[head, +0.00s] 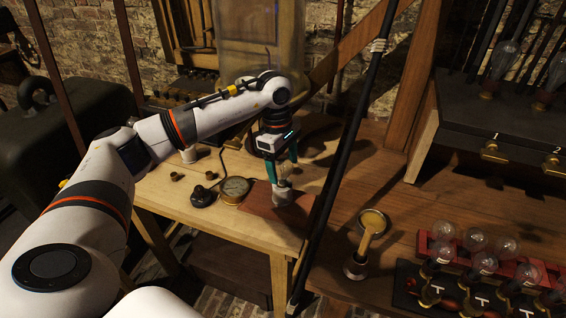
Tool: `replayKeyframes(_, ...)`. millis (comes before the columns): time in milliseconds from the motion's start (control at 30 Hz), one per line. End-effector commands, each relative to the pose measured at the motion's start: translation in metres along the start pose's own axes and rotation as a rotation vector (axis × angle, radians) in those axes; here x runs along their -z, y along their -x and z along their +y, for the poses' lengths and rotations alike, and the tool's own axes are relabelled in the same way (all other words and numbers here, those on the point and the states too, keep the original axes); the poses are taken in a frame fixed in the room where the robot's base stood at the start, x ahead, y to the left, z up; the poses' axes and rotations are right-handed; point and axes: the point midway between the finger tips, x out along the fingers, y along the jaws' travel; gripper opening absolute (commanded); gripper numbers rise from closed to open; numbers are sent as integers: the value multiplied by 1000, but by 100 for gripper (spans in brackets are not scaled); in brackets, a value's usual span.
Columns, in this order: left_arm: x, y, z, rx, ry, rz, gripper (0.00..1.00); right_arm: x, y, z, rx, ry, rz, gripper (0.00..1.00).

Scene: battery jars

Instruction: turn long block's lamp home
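The long black block (407,283) lies at the lower right. Several clear glass lamps stand along it and the red strip behind it, with brass key-like parts and white T marks on its front. I cannot tell which of these lamps the task means. My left gripper (282,178) points down over a brown mat (259,204) on the pale table. Its teal fingers are on either side of the upper part of a small piece with a grey metal base (282,197). I cannot tell whether they touch it. My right gripper is out of view.
A round brass gauge (235,187) and a black knob-like piece (203,196) sit left of the mat. A brass piece (372,226) stands right of a slanting dark pole (345,150). A numbered dark panel (470,125) is at the upper right.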

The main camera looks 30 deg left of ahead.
Motion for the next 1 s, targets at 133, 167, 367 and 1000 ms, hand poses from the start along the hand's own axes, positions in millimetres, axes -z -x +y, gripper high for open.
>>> replayKeyframes(133,0,0,0,0,1,0,73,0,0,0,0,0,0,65)
replayKeyframes(167,0,1,0,0,1,0,73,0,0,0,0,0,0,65)
replayKeyframes(367,0,23,-1,6,1,0,73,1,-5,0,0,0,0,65)
replayKeyframes(1000,0,120,0,0,0,1,73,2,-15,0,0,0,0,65)
